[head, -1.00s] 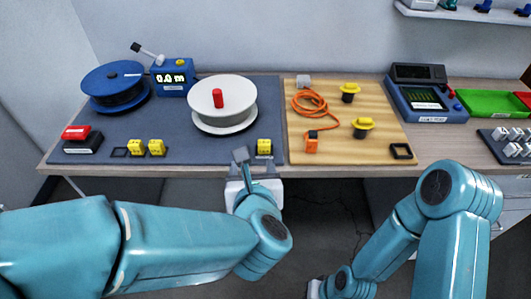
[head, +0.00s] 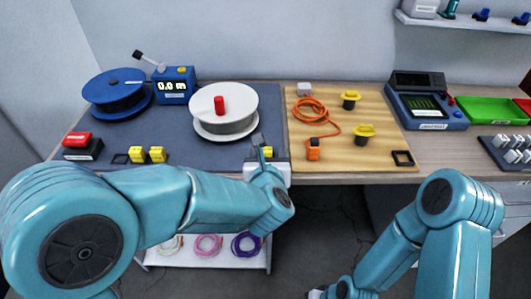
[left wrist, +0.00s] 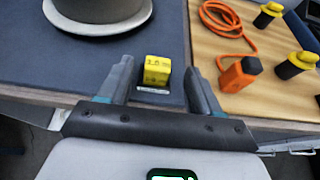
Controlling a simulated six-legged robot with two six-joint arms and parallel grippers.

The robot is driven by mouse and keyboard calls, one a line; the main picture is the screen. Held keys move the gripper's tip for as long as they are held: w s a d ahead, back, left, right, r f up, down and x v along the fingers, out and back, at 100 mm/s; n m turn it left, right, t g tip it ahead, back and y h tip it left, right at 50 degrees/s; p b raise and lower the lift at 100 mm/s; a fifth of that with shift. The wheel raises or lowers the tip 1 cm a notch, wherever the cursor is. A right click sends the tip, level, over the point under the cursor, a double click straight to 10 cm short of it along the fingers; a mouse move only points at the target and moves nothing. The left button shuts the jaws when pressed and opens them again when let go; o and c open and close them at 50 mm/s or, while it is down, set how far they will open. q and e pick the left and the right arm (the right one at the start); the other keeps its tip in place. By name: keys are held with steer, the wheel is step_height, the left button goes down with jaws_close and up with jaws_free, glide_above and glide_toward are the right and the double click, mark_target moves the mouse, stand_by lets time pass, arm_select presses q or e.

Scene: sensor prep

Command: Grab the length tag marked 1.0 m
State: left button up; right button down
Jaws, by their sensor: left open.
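A yellow tag block (left wrist: 156,72) with dark print stands on the blue-grey mat, between and beyond my open left fingers (left wrist: 160,85) in the left wrist view; the fingers do not touch it. Its print is too small to read surely. In the head view this tag (head: 268,152) is partly hidden by my left gripper (head: 260,148) at the mat's front right corner. Two more yellow tags (head: 137,155) and (head: 157,155) stand at the mat's front left.
A white reel (head: 240,97) with a red knob stands behind the tag. A wooden board (head: 380,150) to its right holds an orange cable (head: 318,108), an orange connector (head: 313,150) and yellow-topped plugs (head: 364,133). A blue reel (head: 115,90) and a 0.0 m counter (head: 175,85) stand at back left.

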mark_target(266, 149)
arm_select(q)
steer(key=x, duration=0.4)
steer(key=shift+a+f+p, duration=0.1)
steer(key=shift+p, duration=0.2)
steer(key=c, duration=1)
steer(key=shift+c, duration=0.2)
